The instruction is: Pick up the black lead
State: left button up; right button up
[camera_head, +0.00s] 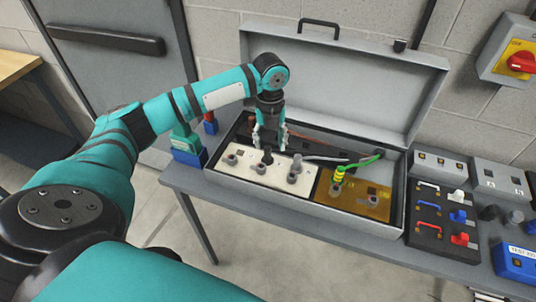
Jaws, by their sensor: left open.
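An open grey case (390,205) stands on the bench, with a white panel (228,174) and a brass-coloured panel (352,198) inside. A small black piece (267,158), which looks like the plug end of the black lead, stands up from the white panel. My left gripper (269,145) points down just above it, open, with a finger to each side. I cannot tell whether the fingers touch it. The rest of the lead is hard to make out behind the gripper. My right gripper is not in view.
A green-and-yellow lead (341,173) and a grey lead (318,158) lie to the right of my gripper. The raised lid (350,85) stands behind. Switch blocks (440,217) stand right of the case, a blue-based green device (187,152) left.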

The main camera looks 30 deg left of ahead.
aim_at(267, 147)
pick_arm(q)
jog(key=shift+s+f, duration=0.1)
jog(key=shift+f, duration=0.3)
jog(key=f, duration=0.1)
jog(key=f+p, duration=0.1)
jog(key=f, duration=0.1)
jog(key=f+p, duration=0.1)
jog(key=shift+a+f, duration=0.25)
jog(key=shift+a, duration=0.15)
jog(key=shift+f, duration=0.15)
jog(key=c, duration=0.6)
grip_shut()
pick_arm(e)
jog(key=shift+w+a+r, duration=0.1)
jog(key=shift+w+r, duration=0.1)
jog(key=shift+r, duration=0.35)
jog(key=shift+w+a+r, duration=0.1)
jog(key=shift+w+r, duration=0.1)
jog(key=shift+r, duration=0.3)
